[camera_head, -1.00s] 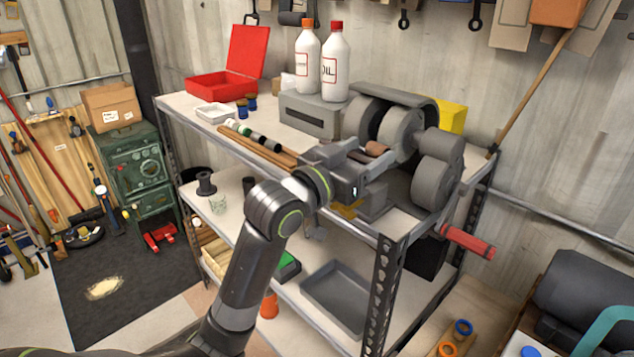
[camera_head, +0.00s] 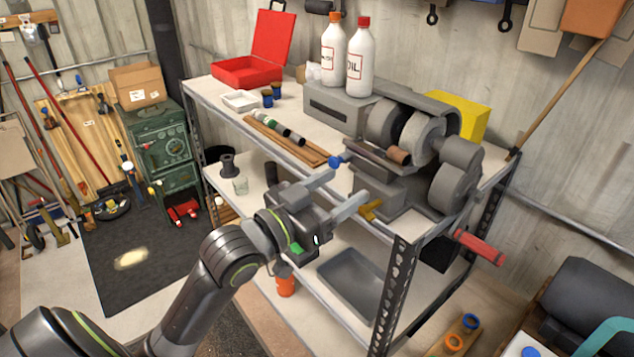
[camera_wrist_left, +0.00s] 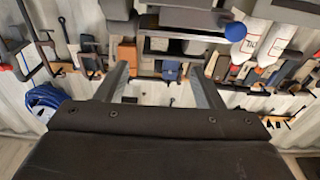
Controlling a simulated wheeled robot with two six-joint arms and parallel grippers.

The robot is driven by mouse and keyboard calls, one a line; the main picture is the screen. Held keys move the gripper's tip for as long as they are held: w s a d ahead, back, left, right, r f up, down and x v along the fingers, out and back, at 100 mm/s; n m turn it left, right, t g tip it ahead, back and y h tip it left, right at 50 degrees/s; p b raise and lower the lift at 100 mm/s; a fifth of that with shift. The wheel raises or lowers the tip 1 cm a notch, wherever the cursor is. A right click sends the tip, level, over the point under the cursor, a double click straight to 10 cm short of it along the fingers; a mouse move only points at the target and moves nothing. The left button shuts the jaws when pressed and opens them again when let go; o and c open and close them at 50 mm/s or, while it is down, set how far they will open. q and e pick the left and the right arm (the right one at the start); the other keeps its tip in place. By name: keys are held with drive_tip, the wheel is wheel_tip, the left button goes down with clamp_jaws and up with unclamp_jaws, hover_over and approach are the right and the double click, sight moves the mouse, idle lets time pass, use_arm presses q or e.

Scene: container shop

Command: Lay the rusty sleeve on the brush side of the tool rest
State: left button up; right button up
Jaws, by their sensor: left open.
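The rusty sleeve (camera_head: 398,154), a short brown cylinder, lies at the right end of the dark tool rest (camera_head: 368,152), in front of a pale grinder wheel (camera_head: 427,138). I cannot tell from texture which wheel is the brush. My left gripper (camera_head: 349,187) is open and empty, its fingers apart from the sleeve, in front of and below the rest. Its two spread fingers also show in the left wrist view (camera_wrist_left: 161,82), with nothing held between them. I cannot make out the sleeve clearly there. My right gripper is not in view.
A blue knob (camera_head: 336,161) stands close to the upper left finger. A grey tray (camera_head: 350,283) is on the lower shelf.

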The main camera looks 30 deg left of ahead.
use_arm(q)
drive_tip(key=shift+p+v, duration=1.45)
drive_tip(key=shift+v, duration=0.55)
